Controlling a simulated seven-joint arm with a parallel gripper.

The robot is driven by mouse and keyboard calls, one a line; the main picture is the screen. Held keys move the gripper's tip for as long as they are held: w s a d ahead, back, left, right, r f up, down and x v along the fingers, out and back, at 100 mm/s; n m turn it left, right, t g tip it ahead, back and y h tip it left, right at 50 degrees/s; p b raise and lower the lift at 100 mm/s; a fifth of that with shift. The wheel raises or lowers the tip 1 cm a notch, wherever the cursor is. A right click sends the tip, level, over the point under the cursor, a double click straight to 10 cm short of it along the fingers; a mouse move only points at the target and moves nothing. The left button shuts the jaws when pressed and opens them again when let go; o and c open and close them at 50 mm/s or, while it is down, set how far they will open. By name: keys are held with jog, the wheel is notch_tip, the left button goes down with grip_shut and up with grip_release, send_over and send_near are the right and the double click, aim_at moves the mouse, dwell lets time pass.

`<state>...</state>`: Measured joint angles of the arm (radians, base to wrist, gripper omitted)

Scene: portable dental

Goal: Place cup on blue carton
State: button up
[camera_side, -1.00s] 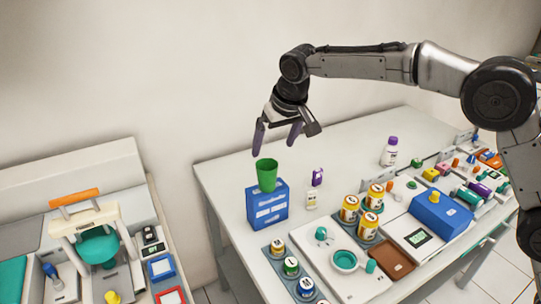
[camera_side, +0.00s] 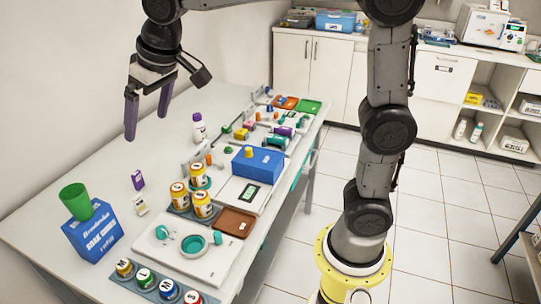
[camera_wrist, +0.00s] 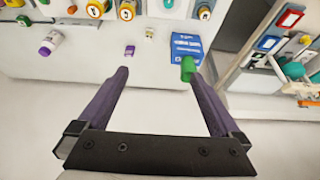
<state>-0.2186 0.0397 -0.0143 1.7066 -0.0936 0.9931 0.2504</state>
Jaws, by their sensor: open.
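Yellow jars (camera_side: 180,196), a white tray with a teal ring (camera_side: 194,245), a blue box (camera_side: 257,164) and a purple-capped bottle (camera_side: 199,128) stand farther right. The table's back left is clear.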

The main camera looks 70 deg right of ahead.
jog(key=s+d+f, duration=0.2)
jog(key=s, duration=0.6)
jog(key=s+d+f, duration=0.3)
jog(key=s, duration=0.5)
jog(key=s+d+f, duration=0.2)
jog(key=s, duration=0.7)
jog(key=shift+d+f+t, duration=0.2)
jog(key=shift+f+t, duration=0.2)
